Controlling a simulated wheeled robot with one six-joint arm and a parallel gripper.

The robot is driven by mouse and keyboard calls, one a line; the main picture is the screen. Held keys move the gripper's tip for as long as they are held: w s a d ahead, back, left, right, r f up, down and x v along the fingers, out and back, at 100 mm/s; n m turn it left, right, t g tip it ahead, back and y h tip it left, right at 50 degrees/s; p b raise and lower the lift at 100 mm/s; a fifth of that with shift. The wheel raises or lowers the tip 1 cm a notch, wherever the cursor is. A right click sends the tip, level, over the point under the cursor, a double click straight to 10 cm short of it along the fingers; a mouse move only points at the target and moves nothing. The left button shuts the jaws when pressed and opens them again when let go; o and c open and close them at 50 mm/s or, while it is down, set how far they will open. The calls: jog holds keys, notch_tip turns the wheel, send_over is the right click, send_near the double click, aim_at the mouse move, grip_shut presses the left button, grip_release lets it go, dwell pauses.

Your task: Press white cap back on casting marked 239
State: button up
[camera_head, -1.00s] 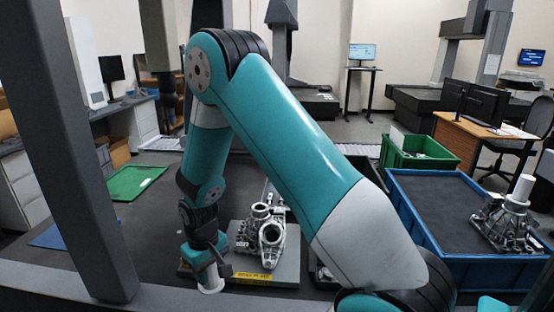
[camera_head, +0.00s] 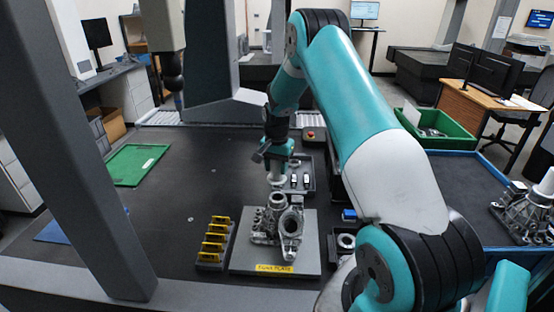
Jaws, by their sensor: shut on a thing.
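My gripper (camera_head: 274,171) points down, shut on a white cap (camera_head: 277,181), whose pale lower part shows below the jaws. A grey metal casting (camera_head: 290,224) with round openings stands on a grey plate (camera_head: 303,262) with a yellow label at its front edge. In the picture the cap is just above the casting's upper left round boss (camera_head: 277,201); I cannot tell whether it touches it or is behind it. No number 239 is readable. Another casting (camera_head: 521,213) with a white cylindrical top (camera_head: 545,184) is at the far right.
A rack of yellow pieces (camera_head: 214,243) stands left of the plate. A dark tray (camera_head: 308,175) with small parts lies behind it. A blue-edged bin (camera_head: 465,154) and a green crate (camera_head: 440,128) are right. A grey post (camera_head: 88,170) rises left; the table's left middle is clear.

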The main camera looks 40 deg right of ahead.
aim_at(278, 182)
jog(key=shift+d, duration=0.35)
jog(key=shift+f, duration=0.1)
jog(key=shift+a+f+b, duration=0.1)
jog(key=shift+f+b, duration=2.05)
jog(key=shift+f, duration=0.9)
jog(key=shift+f, duration=0.15)
jog(key=o, duration=1.4)
jog(key=shift+s, duration=0.1)
jog(key=shift+o, duration=0.2)
